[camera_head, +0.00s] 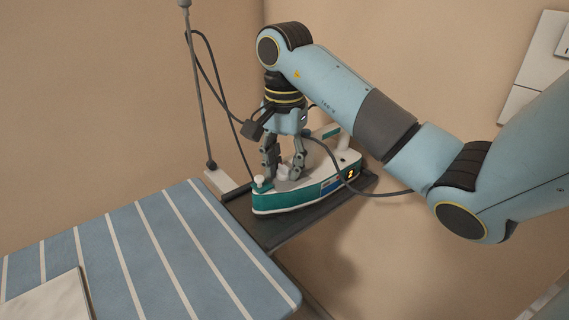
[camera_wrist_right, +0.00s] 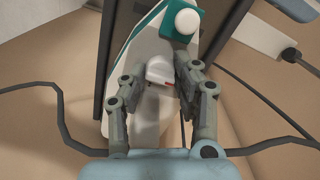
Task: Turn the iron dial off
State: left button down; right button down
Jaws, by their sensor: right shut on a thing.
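The iron (camera_head: 305,190) is white and teal and sits on a dark rest at the end of the ironing board. A small orange lit digit shows on its right end. My right gripper (camera_head: 283,175) reaches down onto the iron from above. In the right wrist view, its fingers (camera_wrist_right: 160,82) are closed on the white dial (camera_wrist_right: 159,69) on top of the iron. A small red mark shows beside the dial. The iron also shows in the right wrist view, with a round white knob (camera_wrist_right: 186,22) at its tip. My left gripper is not in view.
The blue striped ironing board (camera_head: 150,245) fills the lower left, with a pale folded cloth (camera_head: 50,300) on it. The dark iron rest (camera_head: 270,232) stands at its end. A thin pole (camera_head: 199,95) with a cord rises behind. White panels are on the right wall.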

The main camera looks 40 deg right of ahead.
dwell(0.4)
jog(key=c, duration=1)
grip_release()
